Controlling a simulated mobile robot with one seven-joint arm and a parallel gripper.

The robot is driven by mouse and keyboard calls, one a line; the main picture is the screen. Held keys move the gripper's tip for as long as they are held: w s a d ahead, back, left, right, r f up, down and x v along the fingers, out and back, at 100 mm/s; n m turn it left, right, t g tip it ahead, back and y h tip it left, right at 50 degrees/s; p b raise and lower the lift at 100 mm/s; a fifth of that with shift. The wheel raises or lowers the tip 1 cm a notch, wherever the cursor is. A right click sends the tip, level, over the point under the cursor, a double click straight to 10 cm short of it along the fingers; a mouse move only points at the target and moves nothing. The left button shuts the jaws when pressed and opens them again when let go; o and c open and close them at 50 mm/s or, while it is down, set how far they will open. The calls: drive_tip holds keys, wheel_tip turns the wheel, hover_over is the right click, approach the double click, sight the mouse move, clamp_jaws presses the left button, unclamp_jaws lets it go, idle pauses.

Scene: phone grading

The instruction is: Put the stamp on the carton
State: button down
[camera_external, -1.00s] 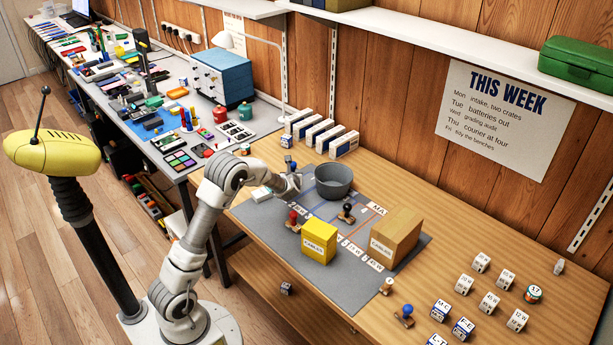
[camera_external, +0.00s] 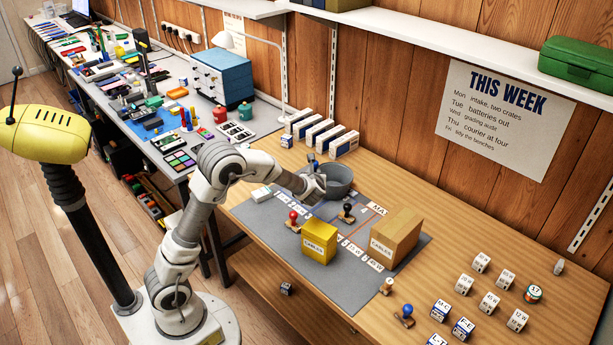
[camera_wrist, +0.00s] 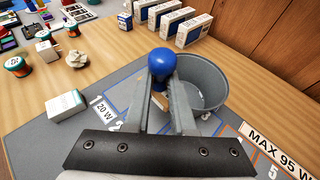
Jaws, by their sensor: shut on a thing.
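My gripper (camera_external: 318,182) is shut on a stamp with a blue knob (camera_wrist: 161,62), held just in front of the grey bowl (camera_wrist: 213,86). The stamp's wooden part shows between the fingers in the wrist view; its lower end is hidden. A yellow carton (camera_external: 320,243) and a brown carton (camera_external: 396,238), both marked CABLES, stand on the grey mat (camera_external: 345,288), to the right of and nearer the camera than my gripper. Neither carton shows in the wrist view. A red-knobbed stamp (camera_external: 293,218) and a black-knobbed stamp (camera_external: 347,210) stand on the mat.
The bowl lies close beside the held stamp. White boxes (camera_external: 318,132) stand behind it. A small white box (camera_wrist: 67,105) lies at the mat's left. Another blue-knobbed stamp (camera_external: 406,312) and several labelled cubes (camera_external: 481,262) stand to the right on the wooden table.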

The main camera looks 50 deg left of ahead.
drive_tip(key=s+d+r+m+t+h+p, duration=0.15)
drive_tip(key=d+r+p, duration=0.25)
drive_tip(key=d, duration=1)
drive_tip(key=s+d+r+m+h+p, duration=0.1)
drive_tip(key=s+d+r+p, duration=0.25)
drive_tip(key=d, duration=0.95)
drive_tip(key=s+d+r+m+t+h+p, duration=0.1)
drive_tip(key=s+d+r+m+p, duration=0.3)
drive_tip(key=d, duration=1)
drive_tip(key=n+b, duration=0.2)
hover_over(397, 226)
drive_tip(key=shift+h, duration=0.35)
wheel_tip(397, 226, down, 6)
drive_tip(key=shift+w, duration=0.1)
drive_tip(key=shift+f, duration=1.9)
drive_tip(key=shift+f+b, duration=0.2)
drive_tip(key=shift+b, duration=0.1)
drive_tip(key=c, duration=0.8)
unclamp_jaws()
drive_tip(key=shift+o, duration=0.2)
